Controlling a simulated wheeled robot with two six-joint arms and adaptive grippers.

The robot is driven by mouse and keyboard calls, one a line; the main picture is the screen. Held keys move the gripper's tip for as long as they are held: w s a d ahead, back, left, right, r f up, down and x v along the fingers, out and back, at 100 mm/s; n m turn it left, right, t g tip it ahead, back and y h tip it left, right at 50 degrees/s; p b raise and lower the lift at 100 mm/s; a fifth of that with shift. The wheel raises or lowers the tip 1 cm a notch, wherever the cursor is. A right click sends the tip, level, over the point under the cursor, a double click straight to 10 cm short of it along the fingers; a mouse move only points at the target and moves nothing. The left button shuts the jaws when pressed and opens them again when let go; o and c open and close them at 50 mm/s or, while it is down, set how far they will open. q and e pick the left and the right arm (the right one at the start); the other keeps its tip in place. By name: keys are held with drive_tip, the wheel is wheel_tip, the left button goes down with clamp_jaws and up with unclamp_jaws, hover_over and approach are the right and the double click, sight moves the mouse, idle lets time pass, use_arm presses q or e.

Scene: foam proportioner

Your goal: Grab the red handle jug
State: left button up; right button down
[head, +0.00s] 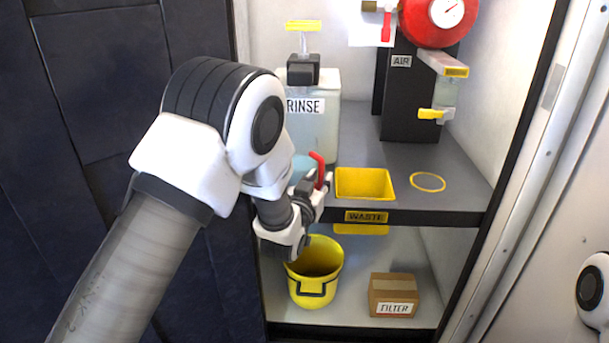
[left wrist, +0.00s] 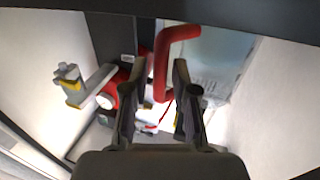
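The jug's red handle (head: 320,170) stands up at the left front of the grey shelf. A bit of pale blue (head: 301,165), apparently the jug body, shows behind my arm; most of it is hidden. My left gripper (head: 318,184) is at the handle. In the left wrist view, the red handle (left wrist: 161,78) runs between the two fingers of my left gripper (left wrist: 161,70). The fingers are apart, with narrow gaps seeming to show on both sides, so I see no firm grip. My right gripper is not in view.
A RINSE tank (head: 318,125) stands behind the handle. A yellow waste basin (head: 364,184) and a yellow ring (head: 428,182) are to the right. A yellow bucket (head: 316,272) and a FILTER box (head: 393,294) are below. The dispenser stand (head: 408,105) is at the back.

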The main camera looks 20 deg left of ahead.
use_arm(q)
drive_tip(key=shift+w+f, duration=0.15)
drive_tip(key=shift+w, duration=0.85)
drive_tip(key=shift+c, duration=0.4)
clamp_jaws()
